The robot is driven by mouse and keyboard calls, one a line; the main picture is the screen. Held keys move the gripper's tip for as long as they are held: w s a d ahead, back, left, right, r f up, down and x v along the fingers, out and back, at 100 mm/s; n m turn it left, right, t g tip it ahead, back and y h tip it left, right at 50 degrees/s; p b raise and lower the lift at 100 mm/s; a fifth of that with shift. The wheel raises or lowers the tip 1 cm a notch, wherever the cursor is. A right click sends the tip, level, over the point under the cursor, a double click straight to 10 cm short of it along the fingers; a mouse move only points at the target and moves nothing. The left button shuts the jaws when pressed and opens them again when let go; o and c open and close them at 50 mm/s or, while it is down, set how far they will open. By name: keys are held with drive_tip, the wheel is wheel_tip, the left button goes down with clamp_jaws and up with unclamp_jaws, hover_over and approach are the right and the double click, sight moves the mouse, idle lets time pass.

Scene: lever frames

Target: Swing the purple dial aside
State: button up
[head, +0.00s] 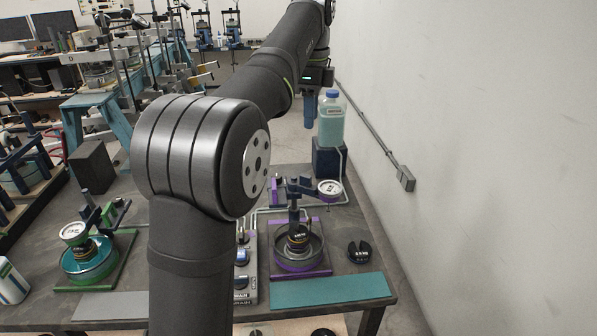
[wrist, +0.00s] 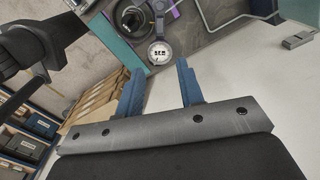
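The purple dial (head: 329,187), a white round gauge, sits to the right of the dark blue upright on the purple-edged lever frame (head: 272,262). In the head view it appears right of and behind the round pot (head: 300,252), not over it. It also shows in the wrist view (wrist: 160,53), beyond my fingertips. My gripper (head: 316,108) is high above the far right of the bench, near the bottle, with blue fingers pointing down. In the wrist view my gripper (wrist: 157,82) has its fingers apart with nothing between them.
A bottle of pale liquid (head: 331,120) stands on a dark block (head: 328,158) at the back right. A green lever frame (head: 108,270) with its own dial (head: 74,232) stands left. A black slotted disc (head: 358,252) lies right of the purple frame. A wall bounds the right side.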

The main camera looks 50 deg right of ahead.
drive_tip(key=m, duration=0.3)
approach(308, 176)
wheel_tip(308, 176, down, 10)
drive_tip(key=shift+r, duration=0.25)
idle(0.3)
clamp_jaws()
